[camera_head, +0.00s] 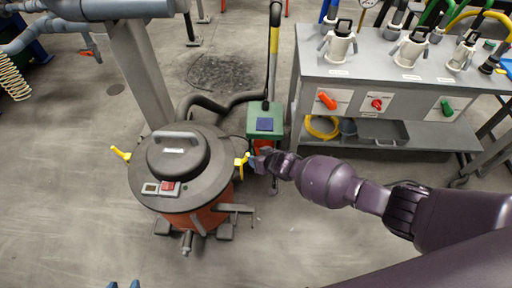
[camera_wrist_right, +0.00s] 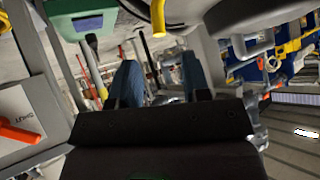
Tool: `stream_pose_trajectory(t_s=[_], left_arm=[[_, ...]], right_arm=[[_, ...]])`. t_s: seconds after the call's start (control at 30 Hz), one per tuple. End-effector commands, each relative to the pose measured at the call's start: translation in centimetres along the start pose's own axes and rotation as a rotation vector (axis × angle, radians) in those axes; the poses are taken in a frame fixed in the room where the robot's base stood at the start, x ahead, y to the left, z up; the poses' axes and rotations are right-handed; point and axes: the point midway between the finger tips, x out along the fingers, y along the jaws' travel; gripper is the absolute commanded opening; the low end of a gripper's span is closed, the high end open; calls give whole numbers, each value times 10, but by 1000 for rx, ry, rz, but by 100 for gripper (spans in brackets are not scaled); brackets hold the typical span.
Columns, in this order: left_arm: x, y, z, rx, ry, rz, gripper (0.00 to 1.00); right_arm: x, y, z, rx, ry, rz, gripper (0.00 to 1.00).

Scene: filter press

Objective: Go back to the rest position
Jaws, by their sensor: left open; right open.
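My right arm reaches in from the right in the head view. Its gripper (camera_head: 262,161) is beside the yellow latch (camera_head: 242,160) on the right side of the round grey-lidded vacuum drum (camera_head: 218,165). In the right wrist view its two blue fingers (camera_wrist_right: 160,82) stand apart with nothing held between them. The yellow latch (camera_wrist_right: 158,18) shows beyond the fingertips; I cannot tell whether they touch it.
A grey bench (camera_head: 370,65) with jugs and colored valve handles stands at the upper right. A green box (camera_head: 266,120) on a post is just behind my right gripper. A second yellow latch (camera_head: 121,153) is on the drum's left. Floor at lower left is clear.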

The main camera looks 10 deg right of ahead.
Motion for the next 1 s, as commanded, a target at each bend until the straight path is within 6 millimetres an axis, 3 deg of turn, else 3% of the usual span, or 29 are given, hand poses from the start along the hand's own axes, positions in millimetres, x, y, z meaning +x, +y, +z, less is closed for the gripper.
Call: stream_pose_trajectory(t_s=[0.27, 0.43, 0.5, 0.63, 0.8, 1.0], left_arm=[[0, -2, -6, 12, 12, 2, 43], [2, -3, -12, 16, 25, 3, 43], [2, -3, -13, 16, 29, 3, 43], [3, -2, -12, 14, 29, 3, 43], [4, -2, -7, 9, 20, 1, 43], [-2, -2, -7, -2, 19, -4, 43]], right_arm=[[0, 0, -1, -11, 1, 0, 43], [0, 0, -1, -115, -2, 4, 43], [-3, -12, -12, -192, 18, -14, 43], [-13, -40, -52, -304, 98, -46, 43], [-40, -71, -80, -376, 193, -75, 43], [-87, -89, -88, -396, 283, -69, 43]])
